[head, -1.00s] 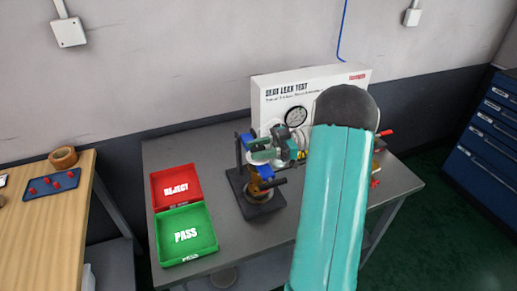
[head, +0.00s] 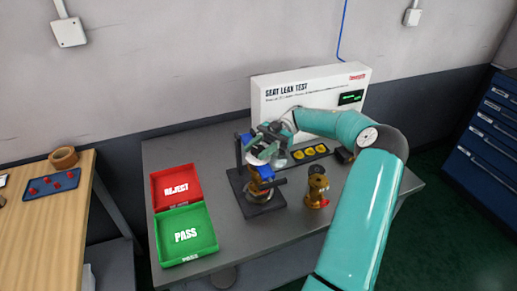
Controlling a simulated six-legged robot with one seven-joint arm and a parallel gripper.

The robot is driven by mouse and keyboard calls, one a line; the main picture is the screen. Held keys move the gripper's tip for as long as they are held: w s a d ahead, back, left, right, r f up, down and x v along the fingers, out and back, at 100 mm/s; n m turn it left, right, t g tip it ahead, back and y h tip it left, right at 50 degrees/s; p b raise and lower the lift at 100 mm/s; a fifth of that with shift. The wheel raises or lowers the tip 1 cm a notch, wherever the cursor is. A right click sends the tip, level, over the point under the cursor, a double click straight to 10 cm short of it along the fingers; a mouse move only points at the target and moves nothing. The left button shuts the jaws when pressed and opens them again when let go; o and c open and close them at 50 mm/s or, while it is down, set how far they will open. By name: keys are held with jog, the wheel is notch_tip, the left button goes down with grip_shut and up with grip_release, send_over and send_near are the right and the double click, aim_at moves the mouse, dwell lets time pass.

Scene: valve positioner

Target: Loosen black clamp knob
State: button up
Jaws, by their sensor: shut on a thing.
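The valve fixture stands on the bench, with a black base plate (head: 262,201), a dark upright post and blue clamp pieces (head: 265,172). A dark knob or handle (head: 280,181) sticks out to the right, low on the fixture. A brass part (head: 256,190) sits in its lower middle. My gripper (head: 264,150) reaches in from the right at the top of the fixture, above that handle and apart from it. It is shut on a part there; its wrist and fingers hide which part.
A brass valve (head: 317,190) with a red part stands right of the fixture. Behind it lies a black tray (head: 324,151) with yellow rings. The white leak test panel (head: 275,98) stands behind. Red (head: 158,198) and green (head: 163,245) bins sit at left.

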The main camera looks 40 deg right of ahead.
jog(key=shift+n+g, duration=0.3)
jog(key=shift+g, duration=0.3)
jog(key=o, duration=1)
jog(key=shift+a, duration=0.1)
jog(key=shift+c, duration=0.2)
jog(key=shift+w+d, duration=0.1)
jog(key=shift+d, duration=0.1)
